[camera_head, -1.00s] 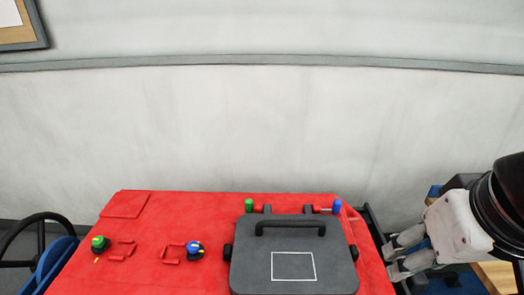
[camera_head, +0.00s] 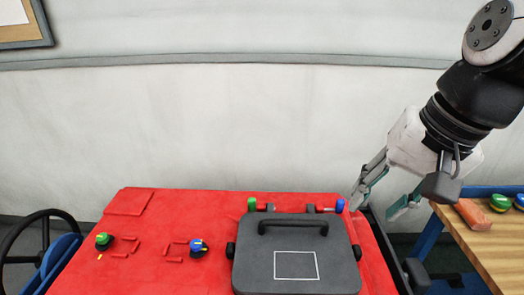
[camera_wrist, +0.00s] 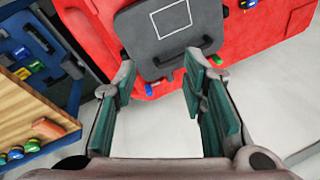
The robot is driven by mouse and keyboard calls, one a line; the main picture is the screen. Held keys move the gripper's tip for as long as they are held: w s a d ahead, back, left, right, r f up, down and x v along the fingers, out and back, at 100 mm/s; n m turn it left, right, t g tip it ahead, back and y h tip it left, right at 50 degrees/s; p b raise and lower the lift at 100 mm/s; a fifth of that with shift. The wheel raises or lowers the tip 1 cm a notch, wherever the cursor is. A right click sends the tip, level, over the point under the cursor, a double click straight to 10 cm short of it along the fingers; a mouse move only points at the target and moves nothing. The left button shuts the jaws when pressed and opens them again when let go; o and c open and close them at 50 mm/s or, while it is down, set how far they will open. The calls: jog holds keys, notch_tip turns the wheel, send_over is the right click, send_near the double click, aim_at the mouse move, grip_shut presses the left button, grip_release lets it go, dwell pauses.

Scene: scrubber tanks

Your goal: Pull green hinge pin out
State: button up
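The green hinge pin (camera_head: 252,204) sits at the back left hinge of the dark grey lid (camera_head: 297,262) on the red machine top. The blue hinge pin (camera_head: 340,206) sits at the back right hinge. In the wrist view the green pin (camera_wrist: 217,60) and the blue pin (camera_wrist: 149,89) show at the lid's near edge, beyond my fingers. My gripper (camera_head: 384,202) is open and empty, up and to the right of the lid. In the wrist view its fingers (camera_wrist: 162,105) are spread wide with nothing between them.
A green knob (camera_head: 103,241) and a blue knob (camera_head: 197,247) are on the left of the red top (camera_head: 150,270). A wooden table (camera_head: 495,240) with a brick-red block (camera_head: 472,214) and more knobs stands at the right. The pale wall (camera_head: 200,130) is behind.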

jog(key=w+a+m+g+y, duration=0.1)
jog(key=w+a+m, duration=0.3)
jog(key=w, duration=0.5)
jog(key=m+g+y, duration=0.1)
jog(key=m+g, duration=0.1)
jog(key=m, duration=0.8)
send_over(251, 198)
jog(key=d, duration=0.5)
notch_tip(251, 198, down, 15)
jog(key=x, duration=1.3)
jog(key=shift+w+a+f, duration=0.1)
grip_shut()
